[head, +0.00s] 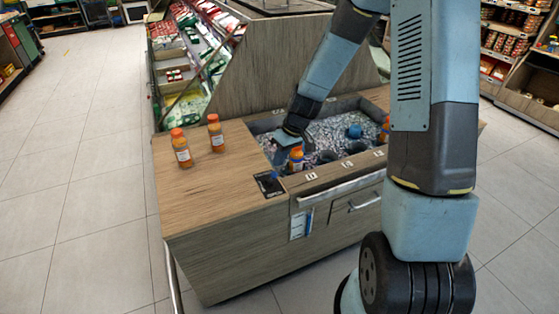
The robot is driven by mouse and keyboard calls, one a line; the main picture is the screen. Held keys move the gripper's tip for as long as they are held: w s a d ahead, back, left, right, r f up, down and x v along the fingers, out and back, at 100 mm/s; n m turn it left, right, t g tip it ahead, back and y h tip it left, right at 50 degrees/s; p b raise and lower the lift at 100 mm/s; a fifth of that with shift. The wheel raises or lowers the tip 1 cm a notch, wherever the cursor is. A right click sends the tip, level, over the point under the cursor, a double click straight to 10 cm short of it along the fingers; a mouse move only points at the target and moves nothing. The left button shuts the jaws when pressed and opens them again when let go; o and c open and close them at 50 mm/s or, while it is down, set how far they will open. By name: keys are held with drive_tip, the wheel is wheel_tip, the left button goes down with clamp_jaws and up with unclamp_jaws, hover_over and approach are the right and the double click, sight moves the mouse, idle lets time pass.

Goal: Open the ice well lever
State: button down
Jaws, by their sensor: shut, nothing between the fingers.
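The ice well (330,133) is a dark-rimmed basin full of ice, set into a wooden counter (215,195). A small black plate with a blue piece (269,184) lies on the counter at the well's front left corner. It may be the lever, but it is too small to tell its position. My gripper (279,154) points down over the left end of the well, just behind and above the black plate. It looks shut and empty, apart from the plate. Its fingertips are dark and small, and partly hard to make out.
Two orange juice bottles (181,147) stand on the counter's left part. Another bottle (295,160) stands at the well's front edge, close to my gripper, and one more at the right. A blue round object (355,131) lies in the ice. A metal handle (364,202) is on the counter's front.

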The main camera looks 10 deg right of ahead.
idle(0.3)
drive_tip(key=s+d+r, duration=0.3)
drive_tip(key=d+r, duration=0.4)
drive_tip(key=r, duration=0.1)
drive_tip(key=shift+d+r, duration=0.3)
drive_tip(key=shift+r, duration=0.05)
idle(0.5)
drive_tip(key=s+d+r+m+t+h, duration=0.2)
drive_tip(key=s+d+r+m, duration=0.1)
drive_tip(key=s+r, duration=0.7)
drive_tip(key=s+d+r+m+t+h, duration=0.1)
drive_tip(key=s+d+r+m+t, duration=0.2)
drive_tip(key=s+r, duration=0.8)
wheel_tip(320, 180, up, 2)
drive_tip(key=shift+r+m+h, duration=0.15)
drive_tip(key=shift+m+h, duration=0.25)
drive_tip(key=shift+m, duration=0.3)
